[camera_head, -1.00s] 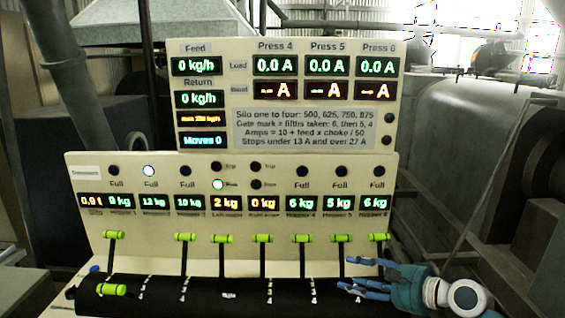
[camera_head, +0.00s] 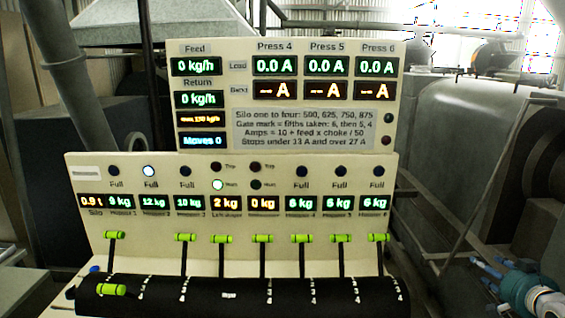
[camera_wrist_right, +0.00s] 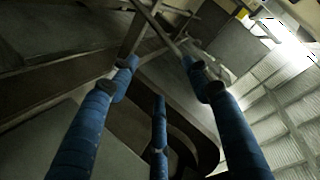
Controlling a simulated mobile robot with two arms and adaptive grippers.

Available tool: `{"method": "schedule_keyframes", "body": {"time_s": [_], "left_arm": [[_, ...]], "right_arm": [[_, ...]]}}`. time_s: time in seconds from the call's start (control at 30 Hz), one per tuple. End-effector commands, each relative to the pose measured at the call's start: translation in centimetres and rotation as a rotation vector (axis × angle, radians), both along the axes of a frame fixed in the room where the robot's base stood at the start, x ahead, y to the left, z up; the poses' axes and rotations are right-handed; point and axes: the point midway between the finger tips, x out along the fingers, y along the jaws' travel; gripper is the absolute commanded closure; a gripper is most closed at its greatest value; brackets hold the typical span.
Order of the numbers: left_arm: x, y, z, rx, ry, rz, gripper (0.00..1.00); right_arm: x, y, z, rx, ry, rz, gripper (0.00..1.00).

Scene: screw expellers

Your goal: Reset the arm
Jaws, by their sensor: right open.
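My right gripper (camera_head: 486,273) is at the lower right of the head view, off to the right of the control console and apart from it. Its blue fingers are spread and empty; they also show in the right wrist view (camera_wrist_right: 160,95), with nothing between them. The console (camera_head: 82,238) carries a row of levers with green grips, such as the far right one (camera_head: 378,238). One green grip (camera_head: 110,290) sits lower, at the left end of the black curved panel (camera_head: 228,296). My left gripper is not in view.
An upright display board (camera_head: 300,140) stands behind the levers, showing feed 0 kg/h and Moves 0. Large grey machinery (camera_head: 465,130) fills the right side. A thin diagonal bar (camera_head: 470,215) stands near my right arm. A dark pipe (camera_head: 50,110) rises at the left.

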Motion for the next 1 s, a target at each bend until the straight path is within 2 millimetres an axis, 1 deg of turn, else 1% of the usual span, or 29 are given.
{"method": "schedule_keyframes", "body": {"time_s": [0.03,0.07,0.1,0.13,0.23,0.3,0.37,0.4,0.47,0.5,0.57,0.6,0.67,0.7,0.77,0.8,0.87,0.9,0.97,1.0], "left_arm": [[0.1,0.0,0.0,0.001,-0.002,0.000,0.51],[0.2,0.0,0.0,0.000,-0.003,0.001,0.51],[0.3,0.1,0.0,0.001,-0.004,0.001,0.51],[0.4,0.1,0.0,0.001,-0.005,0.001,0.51],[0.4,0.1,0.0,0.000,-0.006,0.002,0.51],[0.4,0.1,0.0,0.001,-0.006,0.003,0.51],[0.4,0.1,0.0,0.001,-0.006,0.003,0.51],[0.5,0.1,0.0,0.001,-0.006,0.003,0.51],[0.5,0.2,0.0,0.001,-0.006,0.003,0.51],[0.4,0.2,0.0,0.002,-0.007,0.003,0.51],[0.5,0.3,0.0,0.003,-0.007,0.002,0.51],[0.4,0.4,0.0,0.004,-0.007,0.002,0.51],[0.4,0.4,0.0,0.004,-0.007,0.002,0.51],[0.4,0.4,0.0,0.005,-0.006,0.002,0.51],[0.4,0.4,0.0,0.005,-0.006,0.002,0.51],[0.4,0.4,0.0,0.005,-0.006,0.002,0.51],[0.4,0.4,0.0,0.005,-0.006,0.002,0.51],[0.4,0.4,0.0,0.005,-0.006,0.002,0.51],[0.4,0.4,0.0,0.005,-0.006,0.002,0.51],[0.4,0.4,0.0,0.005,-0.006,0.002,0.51]], "right_arm": [[0.3,-1.1,1.4,-0.192,-0.026,0.024,0.52],[0.5,-1.6,2.3,-0.310,-0.038,0.039,0.52],[0.7,-2.2,3.5,-0.464,-0.051,0.058,0.52],[0.8,-2.5,4.4,-0.573,-0.058,0.072,0.52],[1.1,-2.8,7.0,-0.916,-0.075,0.114,0.52],[1.3,-2.7,8.6,-1.140,-0.079,0.143,0.52],[1.4,-2.3,9.9,-1.327,-0.080,0.166,0.52],[1.3,-2.2,8.1,-1.353,-0.056,0.182,0.52],[1.0,-2.5,4.8,-1.306,-0.016,0.192,0.52],[0.7,-2.6,2.7,-1.283,0.010,0.202,0.52],[0.3,-2.6,-0.4,-1.251,0.047,0.215,0.52],[-0.2,-2.5,-2.7,-1.227,0.074,0.226,0.52],[-1.0,-2.4,-6.3,-1.190,0.117,0.240,0.52],[-1.6,-2.2,-8.9,-1.165,0.148,0.252,0.52],[-2.9,-1.8,-12.9,-1.123,0.197,0.271,0.52],[-3.9,-1.3,-15.9,-1.094,0.233,0.285,0.52],[-5.6,-0.6,-20.1,-1.050,0.284,0.306,0.52],[-6.9,0.0,-22.9,-1.022,0.320,0.320,0.52],[-9.0,1.0,-26.9,-0.978,0.372,0.339,0.52],[-10.5,1.8,-29.5,-0.951,0.406,0.354,0.52]]}}
